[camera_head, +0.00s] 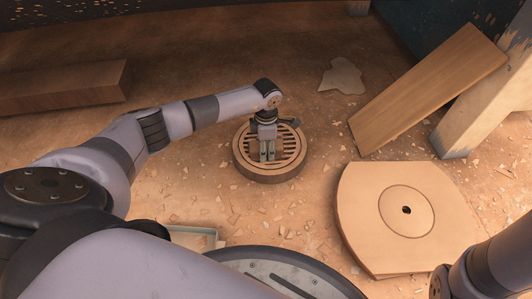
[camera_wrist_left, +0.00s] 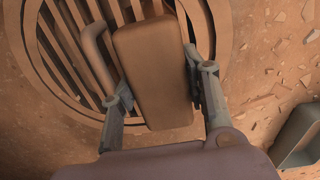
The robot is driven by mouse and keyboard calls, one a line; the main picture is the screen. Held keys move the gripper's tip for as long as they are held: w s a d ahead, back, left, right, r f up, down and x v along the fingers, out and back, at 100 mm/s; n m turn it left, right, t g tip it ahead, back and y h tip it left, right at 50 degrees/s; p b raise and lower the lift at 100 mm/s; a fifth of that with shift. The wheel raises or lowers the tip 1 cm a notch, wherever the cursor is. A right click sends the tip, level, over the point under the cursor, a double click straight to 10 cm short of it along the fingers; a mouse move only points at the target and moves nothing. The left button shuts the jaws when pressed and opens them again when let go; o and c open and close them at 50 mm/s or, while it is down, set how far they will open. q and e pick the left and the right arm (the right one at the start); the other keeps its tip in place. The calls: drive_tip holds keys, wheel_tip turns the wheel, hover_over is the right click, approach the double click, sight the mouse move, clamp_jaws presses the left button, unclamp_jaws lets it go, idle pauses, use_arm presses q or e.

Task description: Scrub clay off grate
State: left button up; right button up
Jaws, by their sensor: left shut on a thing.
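The round slotted grate (camera_head: 285,168) sits on the dirty floor at the middle of the head view. It fills the upper left of the left wrist view (camera_wrist_left: 65,45). My left gripper (camera_head: 267,157) reaches down over the grate. In the left wrist view its fingers (camera_wrist_left: 160,95) are shut on a brown block-shaped scrubber (camera_wrist_left: 152,65) with a curved handle at its left. The scrubber is over the grate slots; whether it touches them I cannot tell. Clay on the grate is hard to tell apart from its brown colour. My right gripper is out of view.
A round-sided wooden board (camera_head: 375,215) with a hole lies right of the grate. A plank (camera_head: 430,88) leans beside a post (camera_head: 490,95). A wooden beam (camera_head: 75,88) lies at the left. A shallow tray (camera_head: 205,236) sits near my base. Chips litter the floor.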

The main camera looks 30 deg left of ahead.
use_arm(q)
drive_tip(key=shift+w+a+r, duration=0.1)
drive_tip(key=shift+w+a, duration=0.35)
drive_tip(key=shift+a, duration=0.15)
drive_tip(key=shift+r, duration=0.1)
drive_tip(key=shift+w+a+r+p, duration=0.1)
drive_tip(key=shift+w+r+p, duration=0.05)
drive_tip(key=shift+r+p, duration=0.5)
wheel_tip(320, 180, up, 3)
drive_tip(key=p, duration=0.3)
drive_tip(key=shift+r, duration=0.15)
drive_tip(key=shift+r+p, duration=0.6)
drive_tip(key=shift+f, duration=0.1)
drive_tip(key=shift+s+d, duration=0.2)
drive_tip(key=shift+d, duration=0.05)
